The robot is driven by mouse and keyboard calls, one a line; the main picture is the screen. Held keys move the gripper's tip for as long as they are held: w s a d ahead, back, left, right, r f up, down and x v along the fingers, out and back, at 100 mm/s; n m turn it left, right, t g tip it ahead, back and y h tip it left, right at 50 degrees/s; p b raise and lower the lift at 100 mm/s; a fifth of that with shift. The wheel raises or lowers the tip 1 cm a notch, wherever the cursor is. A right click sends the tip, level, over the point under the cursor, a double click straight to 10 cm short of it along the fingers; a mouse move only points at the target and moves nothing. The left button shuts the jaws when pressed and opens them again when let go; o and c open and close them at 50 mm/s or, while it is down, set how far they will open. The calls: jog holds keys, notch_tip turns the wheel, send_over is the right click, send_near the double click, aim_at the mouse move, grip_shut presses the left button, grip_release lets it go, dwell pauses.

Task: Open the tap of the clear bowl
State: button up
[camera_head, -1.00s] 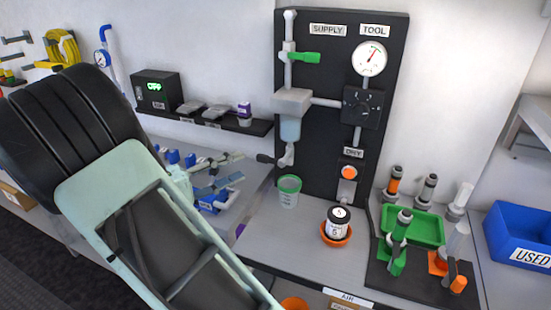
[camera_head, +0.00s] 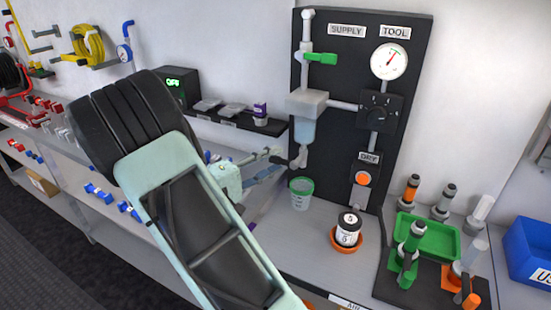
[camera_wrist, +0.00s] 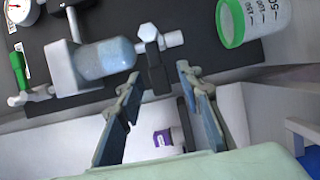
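The clear bowl (camera_head: 304,131) hangs under a grey block on the black panel; it also shows in the wrist view (camera_wrist: 106,58). Its tap is the light grey elbow (camera_head: 299,157) below the bowl, seen as a grey fitting (camera_wrist: 149,33) in the wrist view. The tap's dark handle (camera_wrist: 158,72) points down in the wrist view, toward my gripper. My gripper (camera_wrist: 160,78) is open, with a finger on each side of the handle's end. In the head view, my gripper (camera_head: 279,160) reaches the tap from the left. Contact cannot be told.
A green-rimmed cup (camera_head: 301,194) stands below the tap, close to my gripper. A dark shelf (camera_head: 235,122) with small items is behind my gripper. The black panel (camera_head: 345,75) is just behind the bowl.

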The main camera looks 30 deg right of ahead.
jog(key=shift+w+d, duration=0.1)
jog(key=shift+d, duration=0.65)
grip_shut()
